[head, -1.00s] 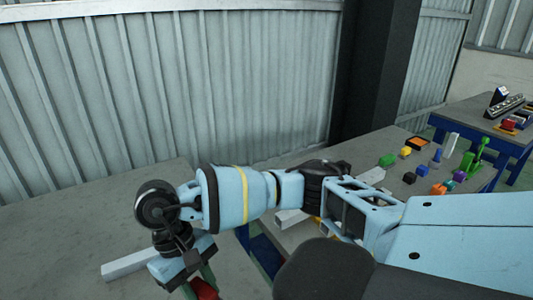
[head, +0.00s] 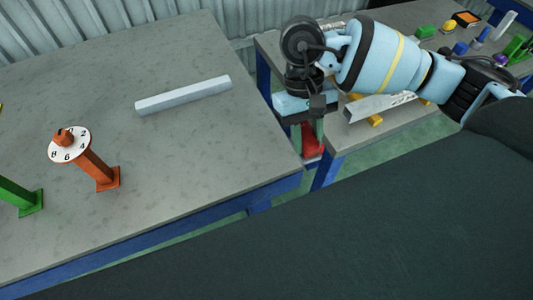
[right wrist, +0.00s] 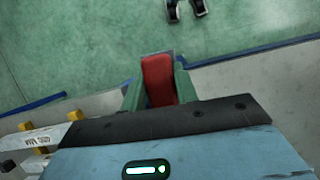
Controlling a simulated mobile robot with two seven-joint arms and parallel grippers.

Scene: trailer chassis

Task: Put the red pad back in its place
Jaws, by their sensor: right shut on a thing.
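My right gripper (head: 311,137) points down over the gap between two grey tables. It is shut on the red pad (head: 313,146), which sits between its green fingers. In the right wrist view the red pad (right wrist: 158,80) is held upright between the fingertips (right wrist: 159,92), with green floor beyond it. Which spot the pad belongs in cannot be told from these views. My left gripper is not in view.
The near table (head: 215,155) carries a pale bar (head: 184,95), an orange post (head: 93,168) with a numbered white dial, and a green post (head: 20,195). The right table holds a white beam (head: 378,103) on yellow supports and several coloured pieces. Much of the near table is clear.

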